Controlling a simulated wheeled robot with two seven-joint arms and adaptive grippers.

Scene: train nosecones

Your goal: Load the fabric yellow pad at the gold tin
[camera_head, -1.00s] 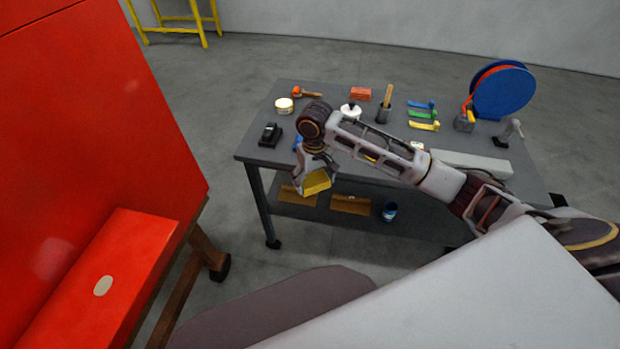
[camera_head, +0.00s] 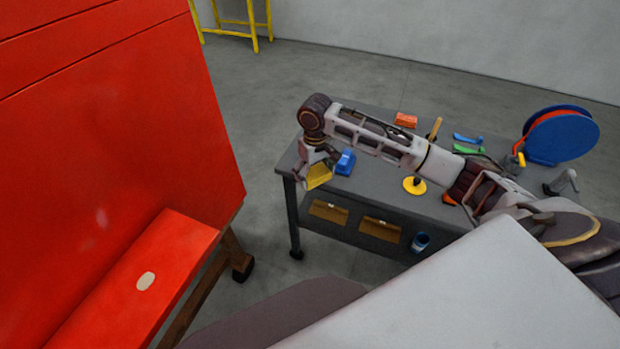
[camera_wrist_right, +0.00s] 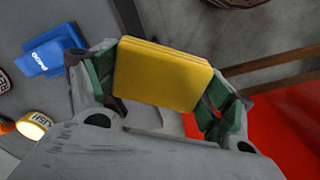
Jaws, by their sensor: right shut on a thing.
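The yellow fabric pad (camera_head: 319,176) is a small block held in my right gripper (camera_head: 316,168), beside the left end of the grey table. In the right wrist view, the pad (camera_wrist_right: 162,75) sits between the green-lined fingers of the gripper (camera_wrist_right: 160,92), which are shut on its sides. My left gripper is not in view.
A red nosecone (camera_head: 110,130) on a wooden stand fills the left. The grey table (camera_head: 385,200) holds a blue item (camera_head: 345,162), a yellow disc (camera_head: 414,186), an orange block (camera_head: 406,120) and a blue reel (camera_head: 560,135). Floor shows between stand and table.

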